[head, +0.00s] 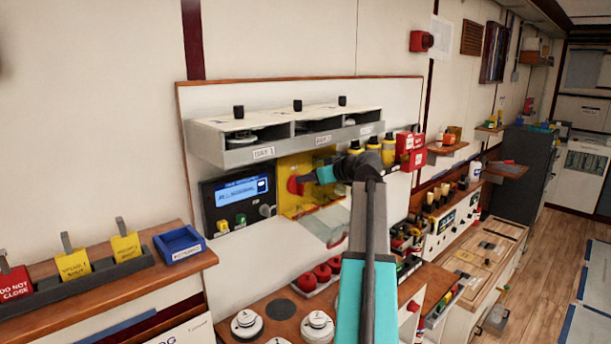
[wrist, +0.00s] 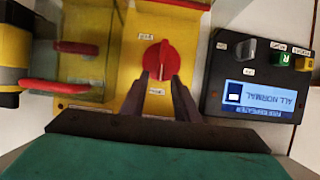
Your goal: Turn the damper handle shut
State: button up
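The damper handle (wrist: 158,58) is a red pointed knob on a yellow panel (wrist: 123,75); small white labels sit around it. In the head view, the red handle (head: 293,186) shows at the end of my gripper (head: 307,179), on the yellow panel (head: 290,207). In the wrist view, the two dark fingers of my gripper (wrist: 163,80) point at the handle and stand apart, one on each side of its near end. I cannot tell whether they touch it. The fingers hide part of the panel around the handle.
A clear flap (head: 335,228) stands out below the yellow panel. A black display box (head: 238,203) with buttons and a knob is beside it; its screen (wrist: 262,97) reads "ALL NORMAL". A grey shelf (head: 240,158) juts out above. Round white and red devices sit on the counter below.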

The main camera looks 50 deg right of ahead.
jog(key=shift+x, duration=0.75)
grip_shut()
jog(key=shift+d, duration=0.1)
jog(key=shift+s+d+f+m+t+y+b, duration=0.1)
jog(key=shift+d+f+m+t+y+b, duration=0.4)
jog(key=shift+m+y+b, duration=0.75)
jog(key=shift+d+f+m+t+y+b, duration=0.35)
jog(key=shift+d+m+y, duration=0.3)
jog(key=shift+m, duration=1.3)
jog(key=shift+s+d+f+m+t+y+b, duration=0.1)
jog(key=shift+d+f+m+t+y+b, duration=0.3)
jog(key=shift+m+y+b, duration=0.9)
jog(key=shift+r+m+h+p, duration=0.1)
jog(key=shift+m+h+p, duration=0.2)
jog(key=shift+m+p, duration=0.1)
